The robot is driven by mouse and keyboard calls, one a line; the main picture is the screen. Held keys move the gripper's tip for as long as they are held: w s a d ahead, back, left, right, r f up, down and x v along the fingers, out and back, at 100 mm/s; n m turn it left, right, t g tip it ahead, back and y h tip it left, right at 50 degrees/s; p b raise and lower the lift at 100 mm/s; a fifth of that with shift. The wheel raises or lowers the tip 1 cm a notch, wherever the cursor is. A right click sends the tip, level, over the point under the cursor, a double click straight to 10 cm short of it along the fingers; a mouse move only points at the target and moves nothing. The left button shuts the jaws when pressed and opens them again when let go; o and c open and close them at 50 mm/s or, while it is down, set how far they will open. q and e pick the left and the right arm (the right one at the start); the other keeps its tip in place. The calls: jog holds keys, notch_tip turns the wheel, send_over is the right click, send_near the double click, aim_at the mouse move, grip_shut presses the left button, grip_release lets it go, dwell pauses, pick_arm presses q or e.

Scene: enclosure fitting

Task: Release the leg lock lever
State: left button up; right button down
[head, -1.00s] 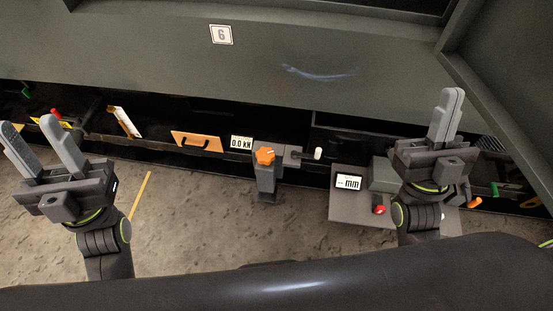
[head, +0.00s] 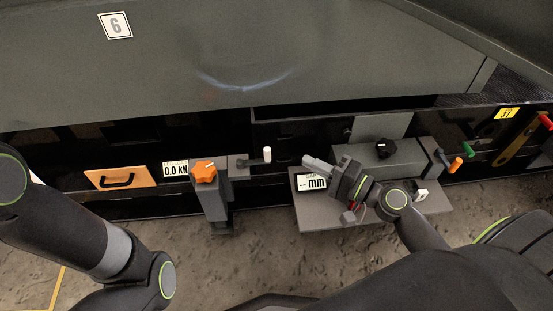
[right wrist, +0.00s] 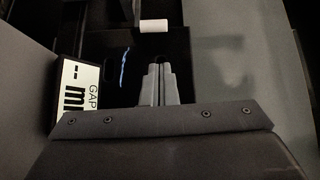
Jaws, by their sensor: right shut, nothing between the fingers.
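A small lever with a white knob (head: 267,154) sticks out beside the grey post with the orange star knob (head: 205,171). The white knob also shows in the right wrist view (right wrist: 153,26), beyond my fingertips. I cannot tell for sure which lever is the leg lock.
The gap display (head: 311,182) sits on a grey shelf (head: 330,218), near a black knob (head: 383,148). Orange (head: 456,164) and green (head: 467,151) handles stand to the right. An orange panel with a black handle (head: 118,180) is left. The grey enclosure (head: 230,60) overhangs above.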

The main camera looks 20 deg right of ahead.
jog(key=shift+s+a+f+y, duration=0.1)
jog(key=shift+s+f+y, duration=0.05)
jog(key=shift+f+y, duration=0.15)
jog(key=x, duration=1)
jog(key=shift+f+b, duration=0.1)
jog(key=shift+b, duration=0.25)
